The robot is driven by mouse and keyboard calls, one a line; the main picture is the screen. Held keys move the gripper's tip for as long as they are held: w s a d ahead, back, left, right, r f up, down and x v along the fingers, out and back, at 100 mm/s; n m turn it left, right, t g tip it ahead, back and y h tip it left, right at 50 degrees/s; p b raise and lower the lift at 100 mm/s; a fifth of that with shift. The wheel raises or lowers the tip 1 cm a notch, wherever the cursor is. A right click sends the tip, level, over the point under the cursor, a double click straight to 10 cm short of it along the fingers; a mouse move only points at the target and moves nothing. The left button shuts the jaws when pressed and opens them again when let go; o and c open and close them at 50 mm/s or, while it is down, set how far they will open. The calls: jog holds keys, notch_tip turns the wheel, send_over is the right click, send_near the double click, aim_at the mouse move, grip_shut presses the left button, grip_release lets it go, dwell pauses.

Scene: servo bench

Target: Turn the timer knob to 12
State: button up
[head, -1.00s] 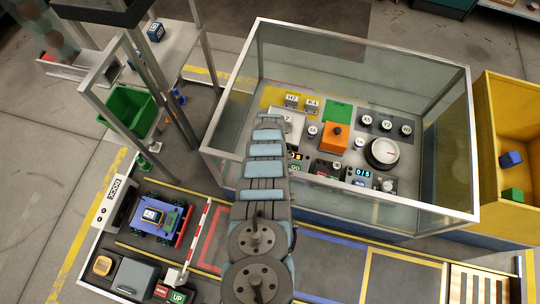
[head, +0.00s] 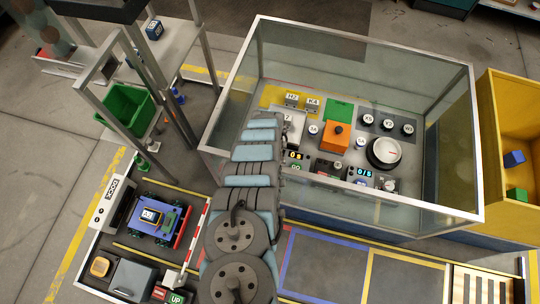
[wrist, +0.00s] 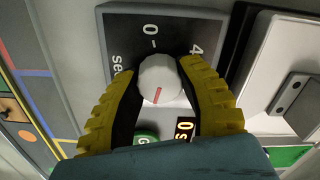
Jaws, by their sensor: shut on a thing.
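In the wrist view the timer knob (wrist: 160,80) is a white round knob with a red pointer line, on a dark grey plate (wrist: 178,30). The marks 0, 4 and "sec" are readable around it; a 12 is not visible. The red line points down and slightly left in the picture, away from the 0. My gripper (wrist: 159,76) has its yellow ribbed fingers on both sides of the knob, shut on it. The timer display (wrist: 185,128) shows 0 s. In the head view my arm hides the knob and gripper; the display (head: 295,155) shows beside the arm.
A green button (wrist: 146,136) lies close below the knob. Glass walls (head: 335,55) surround the panel.

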jog(key=shift+m, duration=0.4)
jog(key=o, duration=1.2)
jog(key=shift+o, duration=0.2)
jog(key=shift+r, duration=0.15)
jog(key=shift+w+r, duration=0.15)
jog(key=shift+r, duration=2.1)
notch_tip(320, 180, up, 7)
